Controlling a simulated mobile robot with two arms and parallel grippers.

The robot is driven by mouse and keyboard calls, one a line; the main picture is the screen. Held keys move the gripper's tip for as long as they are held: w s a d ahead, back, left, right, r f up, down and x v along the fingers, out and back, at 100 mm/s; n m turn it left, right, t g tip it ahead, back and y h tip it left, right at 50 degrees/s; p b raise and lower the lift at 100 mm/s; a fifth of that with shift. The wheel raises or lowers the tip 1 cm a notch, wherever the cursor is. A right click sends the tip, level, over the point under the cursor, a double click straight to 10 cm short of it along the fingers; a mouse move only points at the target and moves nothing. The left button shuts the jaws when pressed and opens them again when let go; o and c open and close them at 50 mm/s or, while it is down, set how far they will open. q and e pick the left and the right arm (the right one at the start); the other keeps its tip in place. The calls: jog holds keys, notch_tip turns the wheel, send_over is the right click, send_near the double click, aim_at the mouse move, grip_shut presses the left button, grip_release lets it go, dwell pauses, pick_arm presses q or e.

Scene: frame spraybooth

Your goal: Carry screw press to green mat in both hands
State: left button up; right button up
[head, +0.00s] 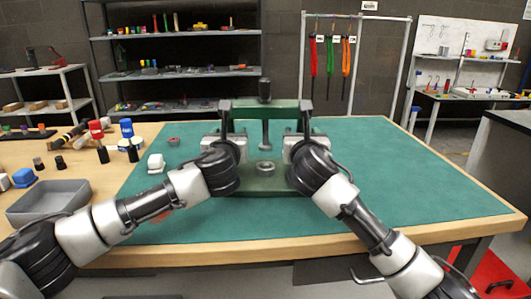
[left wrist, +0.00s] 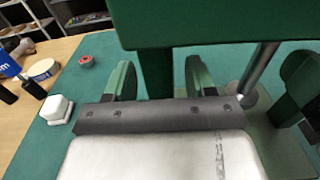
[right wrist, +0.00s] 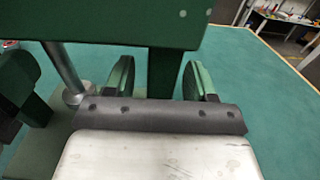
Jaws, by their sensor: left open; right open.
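The screw press (head: 245,105) stands upright on the green mat (head: 400,190), near its middle. It has a green crossbar, two uprights, a green base and a dark knob on top. My left gripper (head: 224,138) is at its left upright and my right gripper (head: 303,138) at its right upright. In the left wrist view, my left gripper's fingers (left wrist: 160,82) are apart, one each side of the green upright. In the right wrist view, my right gripper's fingers (right wrist: 162,82) stand apart around the other upright. The lower uprights are partly hidden by my arms.
A grey tray (head: 48,203) and several stamps and small items lie on the wooden table left of the mat. A small white block (head: 156,163) and a red tin (head: 173,141) sit on the mat's left part. The mat's right side is clear.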

pick_arm(q)
grip_shut()
pick_arm(e)
grip_shut()
dwell(1.2)
